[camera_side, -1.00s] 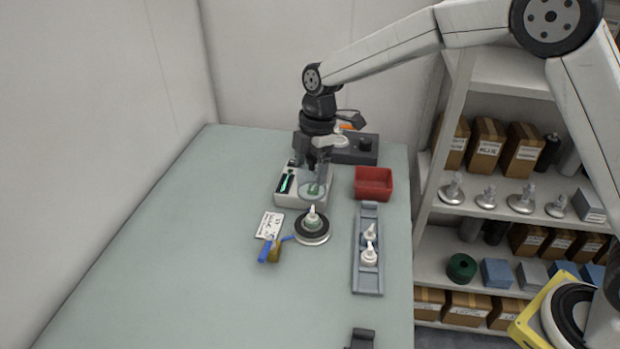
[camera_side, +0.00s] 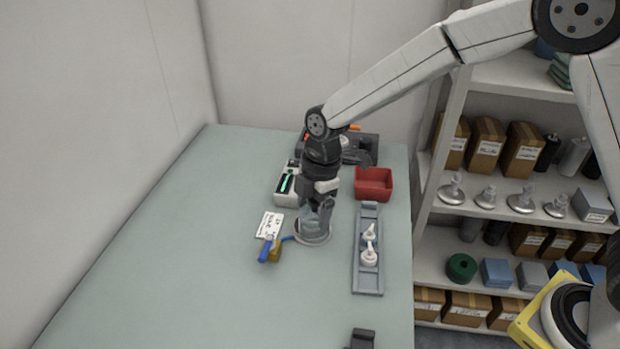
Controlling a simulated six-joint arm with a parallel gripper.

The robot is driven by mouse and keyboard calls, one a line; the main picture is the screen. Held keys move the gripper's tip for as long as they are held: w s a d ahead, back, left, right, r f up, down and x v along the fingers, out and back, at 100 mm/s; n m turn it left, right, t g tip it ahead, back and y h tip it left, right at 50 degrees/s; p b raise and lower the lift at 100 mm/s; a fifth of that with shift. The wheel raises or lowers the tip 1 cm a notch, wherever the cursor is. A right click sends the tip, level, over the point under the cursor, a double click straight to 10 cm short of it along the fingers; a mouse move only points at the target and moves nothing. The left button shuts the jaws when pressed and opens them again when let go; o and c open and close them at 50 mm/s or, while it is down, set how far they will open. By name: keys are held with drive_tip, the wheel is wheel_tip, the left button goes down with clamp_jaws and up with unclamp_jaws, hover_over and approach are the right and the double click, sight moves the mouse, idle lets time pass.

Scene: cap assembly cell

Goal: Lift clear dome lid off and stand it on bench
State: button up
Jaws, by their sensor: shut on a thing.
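My gripper (camera_side: 318,203) points down over the round stand (camera_side: 313,240), in front of the white instrument. It is shut on the clear dome lid (camera_side: 313,222), a see-through, greyish shape below the fingers. The lid is in front of the round stand and hides most of it, including the small white-tipped part on it. I cannot tell whether the lid's rim touches the stand or hangs just above it. The fingertips are partly hidden by the wrist.
The white instrument (camera_side: 287,184) with a green-marked dark panel is behind left. A red bin (camera_side: 373,184) and a grey rail (camera_side: 368,275) with white nozzle parts are at right. A card (camera_side: 270,225) and a blue-and-brown item (camera_side: 270,250) lie left. The left bench (camera_side: 170,260) is clear.

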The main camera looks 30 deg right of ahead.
sight(317, 240)
drive_tip(key=shift+s+a+f, duration=0.25)
drive_tip(key=shift+s+f, duration=0.05)
drive_tip(key=shift+s, duration=0.35)
drive_tip(key=shift+s+a+f, duration=0.2)
drive_tip(key=shift+s+f, duration=0.1)
drive_tip(key=shift+s, duration=0.3)
drive_tip(key=shift+f, duration=0.15)
drive_tip(key=shift+f, duration=0.7)
drive_tip(key=shift+f, duration=0.15)
drive_tip(key=shift+f, duration=0.7)
drive_tip(key=shift+f, duration=0.75)
drive_tip(key=shift+f, duration=0.5)
drive_tip(key=shift+f, duration=0.75)
idle(1.1)
